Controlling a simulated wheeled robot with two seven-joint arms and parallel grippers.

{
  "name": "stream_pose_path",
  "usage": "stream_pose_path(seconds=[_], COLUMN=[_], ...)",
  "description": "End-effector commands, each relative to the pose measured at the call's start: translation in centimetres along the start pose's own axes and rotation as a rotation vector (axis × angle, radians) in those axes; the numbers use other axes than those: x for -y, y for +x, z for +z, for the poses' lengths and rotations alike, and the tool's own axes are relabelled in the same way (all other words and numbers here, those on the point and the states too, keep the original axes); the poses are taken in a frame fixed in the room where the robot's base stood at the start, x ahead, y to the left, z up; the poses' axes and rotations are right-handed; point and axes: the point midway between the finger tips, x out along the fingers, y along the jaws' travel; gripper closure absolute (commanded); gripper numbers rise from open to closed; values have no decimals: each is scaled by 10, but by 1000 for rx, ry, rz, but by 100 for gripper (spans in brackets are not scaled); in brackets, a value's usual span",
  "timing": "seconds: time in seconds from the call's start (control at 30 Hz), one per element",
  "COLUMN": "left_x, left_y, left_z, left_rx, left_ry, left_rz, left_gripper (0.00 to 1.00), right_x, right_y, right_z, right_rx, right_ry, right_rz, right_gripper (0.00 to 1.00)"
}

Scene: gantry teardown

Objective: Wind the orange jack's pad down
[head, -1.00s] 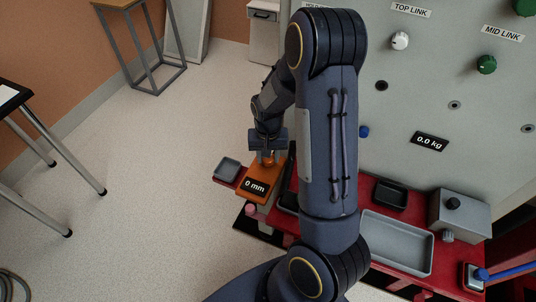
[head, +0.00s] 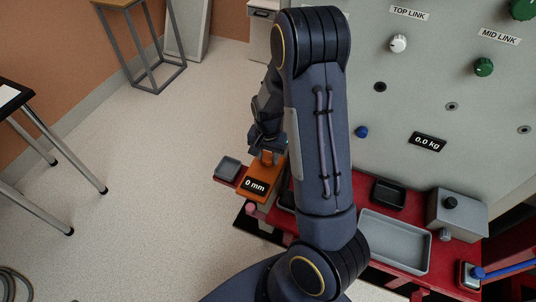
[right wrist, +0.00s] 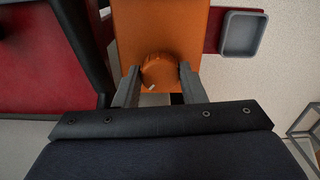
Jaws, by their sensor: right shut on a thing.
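The orange jack (head: 270,178) sits on the red bench at its left end, and its display (head: 255,185) reads 0 mm. In the right wrist view the jack's orange body (right wrist: 165,25) carries a round orange knob (right wrist: 158,69) with a small white mark near its lower edge. My right gripper (right wrist: 158,76) has one finger on each side of the knob and is shut on it. In the head view the right gripper (head: 268,158) is above the jack and partly hides it. The jack's pad cannot be made out. My left gripper is not in view.
A small grey tray (head: 228,167) lies left of the jack. A larger grey tray (head: 395,243) and a grey box (head: 457,215) stand farther right on the red bench. A pale panel (head: 420,95) with knobs rises behind; its display (head: 427,142) reads 0.0 kg.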

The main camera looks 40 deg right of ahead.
Motion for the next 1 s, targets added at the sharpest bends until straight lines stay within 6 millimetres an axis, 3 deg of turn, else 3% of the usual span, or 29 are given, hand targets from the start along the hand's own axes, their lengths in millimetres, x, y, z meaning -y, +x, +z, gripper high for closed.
stream_pose_path(seconds=[0.13, 0.17, 0.3, 0.67, 1.0], left_x=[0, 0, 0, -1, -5], left_y=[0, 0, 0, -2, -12], left_z=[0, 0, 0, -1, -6], left_rx=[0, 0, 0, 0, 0], left_ry=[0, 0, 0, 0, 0], left_rz=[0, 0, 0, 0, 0], left_gripper=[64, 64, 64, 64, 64], right_x=[0, 0, 0, 0, 1], right_y=[0, 0, 0, -6, -62], right_z=[0, 0, 0, 0, -1], right_rx=[-1, -1, -1, -1, -3], right_ry=[-1, -1, -1, -2, -2], right_rz=[-1, -1, -1, -1, -5], right_gripper=[86, 61, 42, 41, 41])
